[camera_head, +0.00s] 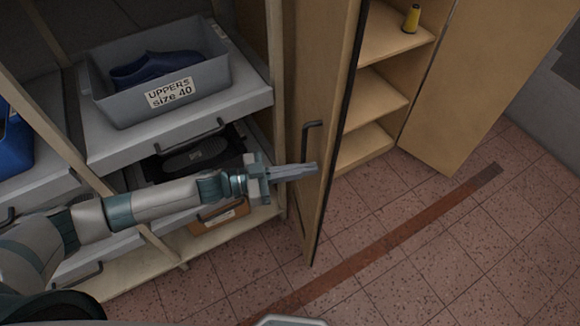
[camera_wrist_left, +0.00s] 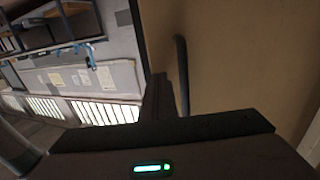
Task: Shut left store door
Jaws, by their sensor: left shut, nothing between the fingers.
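The left store door (camera_head: 328,130) is a tall wooden panel that stands open, swung out from the cupboard, with a dark edge strip. Its dark bar handle (camera_head: 307,150) is on the face turned to the left; the handle also shows in the left wrist view (camera_wrist_left: 182,72). My left gripper (camera_head: 314,168) is shut and empty, its fingertips at the door's face just below the handle. Whether the tips touch the door I cannot tell. In the left wrist view the door face (camera_wrist_left: 245,60) fills the right side. My right gripper is not in view.
The right door (camera_head: 490,80) also stands open. A rack with a grey bin (camera_head: 160,85) of blue uppers is at left. The tiled floor (camera_head: 430,260) is clear.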

